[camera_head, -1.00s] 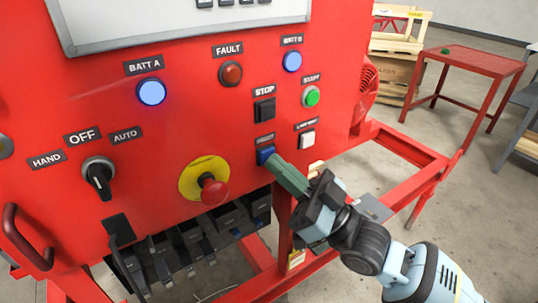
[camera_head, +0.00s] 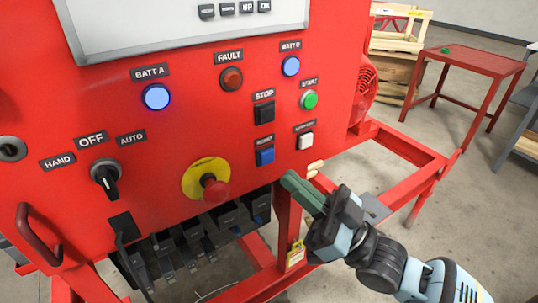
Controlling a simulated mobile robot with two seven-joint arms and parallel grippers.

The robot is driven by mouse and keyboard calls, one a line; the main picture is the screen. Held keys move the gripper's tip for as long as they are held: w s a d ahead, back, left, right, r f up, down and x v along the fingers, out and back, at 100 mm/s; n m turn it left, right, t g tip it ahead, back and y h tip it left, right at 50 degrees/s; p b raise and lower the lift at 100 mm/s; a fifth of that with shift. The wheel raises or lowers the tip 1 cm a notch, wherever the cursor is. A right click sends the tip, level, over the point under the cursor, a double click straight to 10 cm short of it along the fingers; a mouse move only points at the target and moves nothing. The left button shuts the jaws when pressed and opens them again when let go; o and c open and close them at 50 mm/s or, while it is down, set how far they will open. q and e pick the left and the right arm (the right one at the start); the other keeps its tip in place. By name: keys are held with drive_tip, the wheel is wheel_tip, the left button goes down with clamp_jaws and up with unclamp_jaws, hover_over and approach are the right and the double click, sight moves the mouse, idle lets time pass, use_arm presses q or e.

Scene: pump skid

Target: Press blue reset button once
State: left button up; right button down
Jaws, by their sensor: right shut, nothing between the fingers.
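My left gripper is not in view.
A black STOP button (camera_head: 264,112), a green button (camera_head: 309,100) and a white button (camera_head: 305,141) sit close around. A red mushroom button on a yellow disc (camera_head: 206,179) is to the left. A red frame rail (camera_head: 405,150) runs at right.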

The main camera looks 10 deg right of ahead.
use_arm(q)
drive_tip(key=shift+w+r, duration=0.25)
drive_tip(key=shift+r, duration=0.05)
use_arm(e)
drive_tip(key=shift+s+d, duration=0.35)
drive_tip(key=shift+s, duration=0.55)
wheel_tip(320, 180, down, 24)
drive_tip(key=s+d+r+m+h+p, duration=0.1)
drive_tip(key=s+d+m+h+p, duration=0.1)
drive_tip(key=m+h, duration=0.75)
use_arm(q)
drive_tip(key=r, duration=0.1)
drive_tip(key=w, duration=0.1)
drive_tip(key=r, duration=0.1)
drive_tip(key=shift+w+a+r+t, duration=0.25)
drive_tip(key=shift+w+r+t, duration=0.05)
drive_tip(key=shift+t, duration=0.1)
use_arm(e)
drive_tip(key=s+d+f+g+h, duration=0.2)
drive_tip(key=s+f+g+h, duration=0.1)
drive_tip(key=s+f, duration=0.6)
drive_tip(key=s+d+f+n+g+h, duration=0.1)
drive_tip(key=s+d+f+g+h, duration=0.2)
drive_tip(key=s+f, duration=0.6)
drive_tip(key=shift+s+f+g+h, duration=0.4)
drive_tip(key=shift+f+g+h, duration=0.1)
drive_tip(key=shift+f+h, duration=0.5)
